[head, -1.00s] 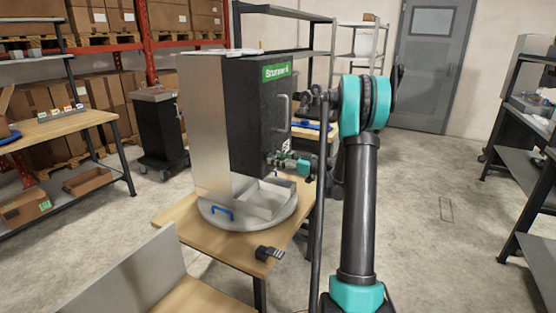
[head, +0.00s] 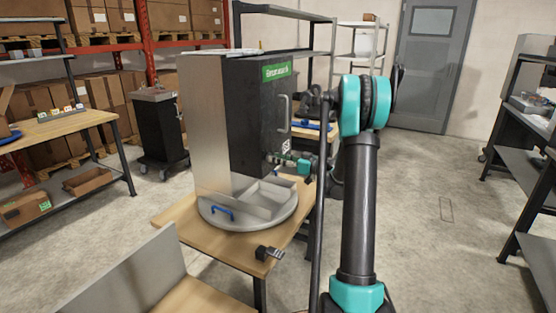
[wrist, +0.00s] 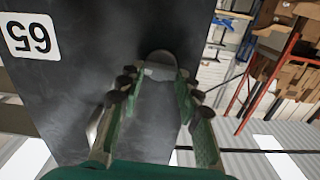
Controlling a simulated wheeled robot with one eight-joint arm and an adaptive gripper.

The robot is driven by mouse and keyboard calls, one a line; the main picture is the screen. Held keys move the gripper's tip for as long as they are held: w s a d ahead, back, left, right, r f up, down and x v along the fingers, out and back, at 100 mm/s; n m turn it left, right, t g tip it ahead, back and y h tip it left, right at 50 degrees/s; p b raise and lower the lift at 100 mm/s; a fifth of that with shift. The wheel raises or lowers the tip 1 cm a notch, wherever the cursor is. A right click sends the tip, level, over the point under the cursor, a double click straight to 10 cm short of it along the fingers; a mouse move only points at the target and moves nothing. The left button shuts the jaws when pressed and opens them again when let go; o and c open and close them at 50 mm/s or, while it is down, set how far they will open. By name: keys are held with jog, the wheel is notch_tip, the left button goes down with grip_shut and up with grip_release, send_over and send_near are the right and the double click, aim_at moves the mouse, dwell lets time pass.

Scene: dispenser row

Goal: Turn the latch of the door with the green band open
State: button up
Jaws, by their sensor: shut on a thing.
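The dark door (head: 262,115) of the tall cabinet carries a green band (head: 276,71) with white lettering near its top. My gripper (head: 274,158) is at the lower right part of this door. In the wrist view, my gripper (wrist: 155,82) has its green fingers closed about a grey rounded latch (wrist: 160,67) on the dark door face. The fingertips lie on either side of the latch. In the head view the latch is hidden behind the fingers. The door looks shut.
A pull handle (head: 283,112) sits on the door above my gripper. The cabinet stands on a round grey turntable (head: 265,222) with a blue handle (head: 222,213), on a wooden table (head: 180,222). A small black object (head: 268,253) lies at the table's front edge. A white "65" label (wrist: 30,36) is on the door.

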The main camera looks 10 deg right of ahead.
jog(key=shift+w+d+f+m, duration=0.1)
jog(key=shift+m, duration=4.1)
jog(key=shift+w+d+f+m, duration=0.1)
jog(key=shift+m, duration=4.1)
jog(key=shift+a, duration=0.1)
jog(key=o, duration=1.2)
jog(key=shift+c, duration=0.2)
jog(key=shift+s, duration=0.1)
jog(key=v, duration=1.2)
